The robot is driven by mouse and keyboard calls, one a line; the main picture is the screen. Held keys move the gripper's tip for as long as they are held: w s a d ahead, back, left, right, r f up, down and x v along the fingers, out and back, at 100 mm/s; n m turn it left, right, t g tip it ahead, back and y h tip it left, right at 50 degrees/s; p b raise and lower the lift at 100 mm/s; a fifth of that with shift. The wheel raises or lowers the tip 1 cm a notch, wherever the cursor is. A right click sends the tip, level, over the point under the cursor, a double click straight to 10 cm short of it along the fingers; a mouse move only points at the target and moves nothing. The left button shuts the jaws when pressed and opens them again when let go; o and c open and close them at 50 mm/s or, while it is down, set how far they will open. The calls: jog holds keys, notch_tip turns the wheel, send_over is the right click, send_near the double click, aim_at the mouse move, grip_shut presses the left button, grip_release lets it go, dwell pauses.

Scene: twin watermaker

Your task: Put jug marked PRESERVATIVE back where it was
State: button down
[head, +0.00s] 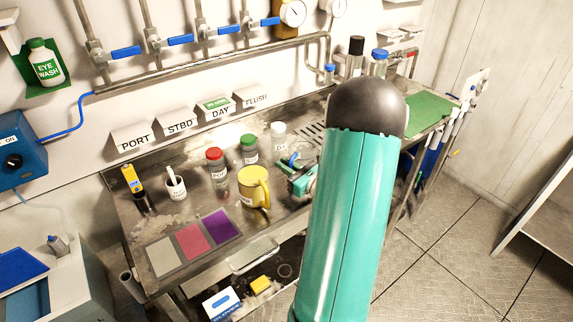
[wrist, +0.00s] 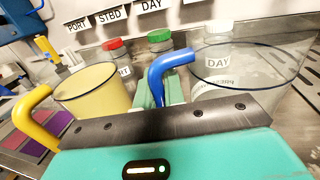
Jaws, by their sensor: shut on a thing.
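A clear jug (wrist: 282,82) with a blue handle is at the right of the wrist view. Lettering, reversed through its clear wall, appears to read PRESERVATIVE. My gripper (wrist: 160,92) is shut on the blue handle. In the head view my gripper (head: 299,180) is over the bench, right of the yellow jug, with the blue handle (head: 293,159) at its tip. My teal arm hides much of the area to the right, and the clear body is hard to make out there. I cannot tell whether the jug touches the bench.
A yellow jug (head: 254,190) stands close left of my gripper. Red-capped (head: 215,165), green-capped (head: 249,148) and white-capped (head: 278,136) bottles stand behind. Coloured squares (head: 193,240) lie at the front left. A green mat (head: 428,112) lies on the bench's far right.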

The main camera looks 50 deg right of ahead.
jog(key=shift+f, duration=0.15)
jog(key=c, duration=1.5)
grip_release()
jog(key=shift+s+r, duration=0.1)
jog(key=shift+r, duration=0.1)
jog(key=s, duration=1.2)
jog(key=shift+a, duration=0.2)
